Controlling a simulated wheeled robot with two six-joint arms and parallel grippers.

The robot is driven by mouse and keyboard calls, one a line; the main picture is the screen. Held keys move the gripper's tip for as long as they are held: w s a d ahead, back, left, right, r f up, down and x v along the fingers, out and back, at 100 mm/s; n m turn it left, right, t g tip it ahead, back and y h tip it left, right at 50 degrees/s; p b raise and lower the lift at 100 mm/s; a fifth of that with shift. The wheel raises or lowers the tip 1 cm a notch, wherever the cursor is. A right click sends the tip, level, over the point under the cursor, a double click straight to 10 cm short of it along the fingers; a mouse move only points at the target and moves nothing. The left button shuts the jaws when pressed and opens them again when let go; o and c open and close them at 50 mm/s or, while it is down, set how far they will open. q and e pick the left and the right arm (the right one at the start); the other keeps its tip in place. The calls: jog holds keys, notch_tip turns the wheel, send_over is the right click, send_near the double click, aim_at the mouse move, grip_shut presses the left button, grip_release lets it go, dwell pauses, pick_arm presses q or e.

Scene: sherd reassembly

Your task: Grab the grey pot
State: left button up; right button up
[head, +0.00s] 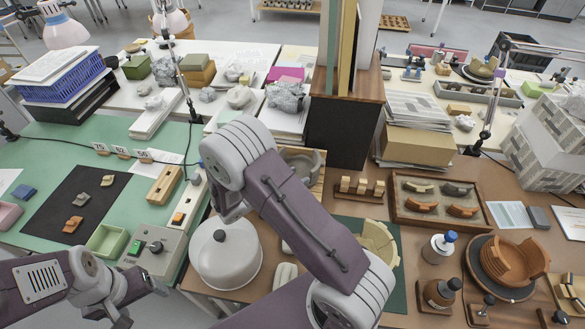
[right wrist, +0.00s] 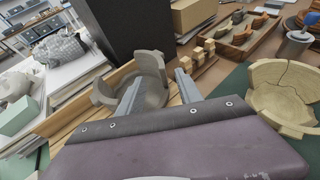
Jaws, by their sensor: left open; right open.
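The grey pot (head: 312,161) is broken-rimmed and stands in a wooden tray behind my right arm in the head view, which hides part of it. In the right wrist view the grey pot (right wrist: 150,66) lies ahead of my right gripper (right wrist: 158,90). That gripper is open, its two fingers apart on either side of the pot's lower part. I cannot tell whether they touch it. The right gripper is hidden by its arm in the head view. My left gripper (head: 140,288) is open and empty at the lower left, far from the pot.
A dark upright panel (head: 345,130) stands just behind the pot. A cream pot (head: 378,243) sits on a green mat to the right. A domed grey lid (head: 226,255) is at the front left.

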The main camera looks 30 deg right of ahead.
aim_at(312, 170)
jog(key=x, duration=0.4)
jog(key=shift+s, duration=0.15)
jog(key=p+x, duration=0.1)
jog(key=x, duration=0.4)
jog(key=shift+w+d+f, duration=0.15)
jog(key=shift+w+d, duration=0.1)
jog(key=shift+a, duration=0.15)
jog(key=c, duration=0.3)
grip_shut()
dwell(0.4)
